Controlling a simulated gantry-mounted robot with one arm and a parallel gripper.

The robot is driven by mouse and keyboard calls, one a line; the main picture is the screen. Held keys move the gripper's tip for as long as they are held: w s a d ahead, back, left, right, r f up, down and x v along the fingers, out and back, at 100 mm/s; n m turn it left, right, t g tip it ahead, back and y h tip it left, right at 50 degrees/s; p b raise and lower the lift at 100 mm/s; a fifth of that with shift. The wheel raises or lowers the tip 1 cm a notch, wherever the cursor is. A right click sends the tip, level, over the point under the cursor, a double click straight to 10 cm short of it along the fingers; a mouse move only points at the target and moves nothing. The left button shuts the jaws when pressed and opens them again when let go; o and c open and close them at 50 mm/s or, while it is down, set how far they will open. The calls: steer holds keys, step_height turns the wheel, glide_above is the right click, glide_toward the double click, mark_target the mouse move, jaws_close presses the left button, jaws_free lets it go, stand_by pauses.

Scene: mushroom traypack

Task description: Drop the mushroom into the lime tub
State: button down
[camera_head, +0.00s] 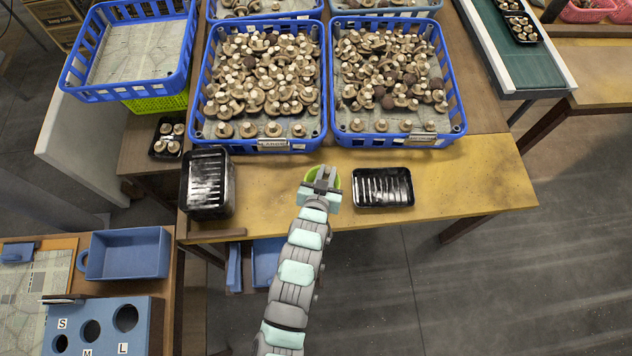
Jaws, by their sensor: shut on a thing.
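The lime tub (310,173) is a small round green tub on the yellowish table, between the stack of black trays and the single black tray. My gripper (326,173) is right over it and covers much of it from this view. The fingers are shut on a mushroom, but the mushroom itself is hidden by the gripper. I cannot tell how high the gripper is above the tub's rim.
Two blue crates (262,146) (396,139) full of mushrooms stand behind the tub. A black tray stack (207,184) is to its left and an empty black tray (383,187) to its right. The table (470,180) is clear at the right.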

steer(key=shift+d+f+b, duration=0.1)
steer(key=shift+f+b, duration=0.25)
steer(key=shift+f, duration=0.1)
step_height(320, 180, down, 5)
steer(key=b, duration=0.2)
steer(key=shift+f+b, duration=0.1)
steer(key=shift+b, duration=0.3)
steer(key=c, duration=1.3)
jaws_free()
steer(key=shift+o, duration=0.2)
steer(key=shift+s, duration=0.1)
steer(key=v, duration=1)
steer(key=shift+s, duration=0.25)
steer(key=shift+w+r, duration=0.1)
steer(key=shift+r, duration=0.15)
